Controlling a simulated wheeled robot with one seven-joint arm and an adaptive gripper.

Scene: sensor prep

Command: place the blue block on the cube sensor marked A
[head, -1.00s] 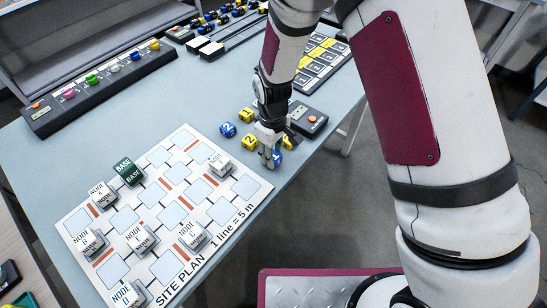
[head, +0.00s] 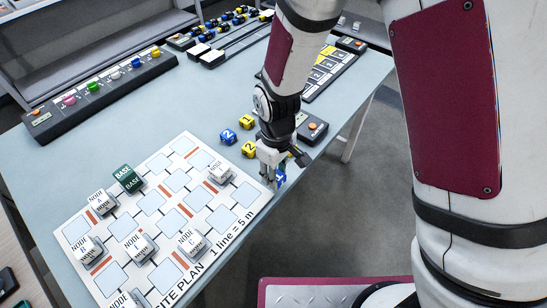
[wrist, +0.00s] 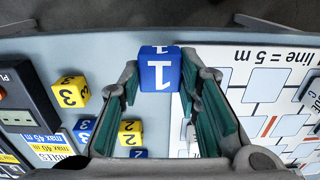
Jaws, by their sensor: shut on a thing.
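The blue block, marked 1, is held between the fingers of my gripper (head: 274,174). The block (head: 281,177) shows below the fingertips in the head view, close to the table's near edge; its height above the table is hard to judge. In the wrist view the block (wrist: 160,72) sits between the two fingertips. The cube sensor marked A (head: 103,202) is a white cube on the left part of the site plan board (head: 205,237), beside the green base cube (head: 128,178). My gripper is well to the right of it.
Other white node cubes stand on the board, including one (head: 220,172) between my gripper and A. A blue block marked 2 (head: 228,136) and yellow blocks (head: 249,149) lie left of my gripper. A small dark device (head: 312,128) lies behind it.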

